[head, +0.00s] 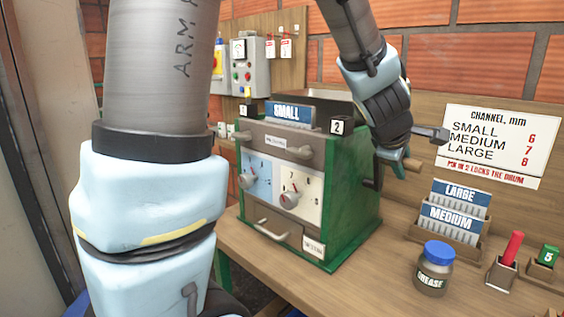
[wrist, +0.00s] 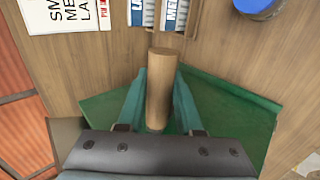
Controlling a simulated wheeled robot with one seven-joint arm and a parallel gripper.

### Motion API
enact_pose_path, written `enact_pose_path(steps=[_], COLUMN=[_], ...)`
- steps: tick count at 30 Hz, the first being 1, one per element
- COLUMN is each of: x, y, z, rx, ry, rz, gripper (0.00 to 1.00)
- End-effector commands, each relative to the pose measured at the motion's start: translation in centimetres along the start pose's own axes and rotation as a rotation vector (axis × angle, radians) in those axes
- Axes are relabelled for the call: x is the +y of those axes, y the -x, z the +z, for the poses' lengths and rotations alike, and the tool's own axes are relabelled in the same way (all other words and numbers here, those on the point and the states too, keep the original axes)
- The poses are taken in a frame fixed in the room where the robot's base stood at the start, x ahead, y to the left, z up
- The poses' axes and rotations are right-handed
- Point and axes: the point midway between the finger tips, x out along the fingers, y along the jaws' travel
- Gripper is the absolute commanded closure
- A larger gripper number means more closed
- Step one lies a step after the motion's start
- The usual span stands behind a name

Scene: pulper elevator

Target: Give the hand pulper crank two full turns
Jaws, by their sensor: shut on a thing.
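The hand pulper (head: 340,225) is a green box with a blue and white front panel, two dials and a small drawer, standing on the wooden bench. Its crank has a wooden handle (wrist: 160,85), which also shows in the head view (head: 413,165) at the pulper's right side. My gripper (wrist: 156,100) is shut on this handle, with a teal finger on each side of it. In the head view my gripper (head: 397,160) reaches the handle from above. The crank arm behind the handle is mostly hidden by my gripper.
A grease jar (head: 434,270) with a blue lid stands right of the pulper. Behind it is a rack of LARGE and MEDIUM plates (head: 455,215). A channel sign (head: 490,145) leans behind. Bench space in front is clear.

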Motion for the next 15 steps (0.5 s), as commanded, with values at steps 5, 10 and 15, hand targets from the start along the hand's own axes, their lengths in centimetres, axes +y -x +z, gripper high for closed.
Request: enact_pose_path(steps=[5, 10, 15], x=[-0.2, -0.5, -2.2], y=[0.0, 0.1, 0.5], z=[-0.2, -0.4, -0.6], rx=[0.004, 0.007, 0.009], ry=[0.003, 0.004, 0.005], rz=[-0.003, 0.001, 0.003], gripper=[1.00, 1.00, 1.00])
